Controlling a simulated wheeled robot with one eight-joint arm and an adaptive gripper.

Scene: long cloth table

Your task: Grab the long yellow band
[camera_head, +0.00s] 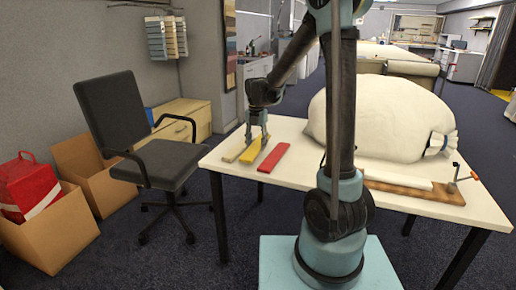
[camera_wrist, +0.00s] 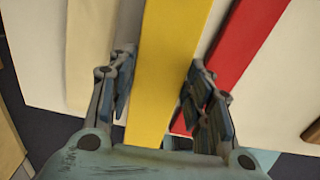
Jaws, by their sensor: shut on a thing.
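The long yellow band (camera_head: 251,151) lies on the white table, between a beige band and a red band. In the head view my gripper (camera_head: 257,139) is down at the far part of the yellow band. In the wrist view the yellow band (camera_wrist: 166,70) runs between my two fingers, and my gripper (camera_wrist: 160,95) is shut on it, with one finger at each long side. The finger pads partly hide the band's edges.
The beige band (camera_head: 234,150) lies close on the left and the red band (camera_head: 274,158) close on the right. A large white sack (camera_head: 375,118) and a wooden board (camera_head: 415,192) are on the right of the table (camera_head: 225,167). An office chair (camera_head: 150,140) stands left.

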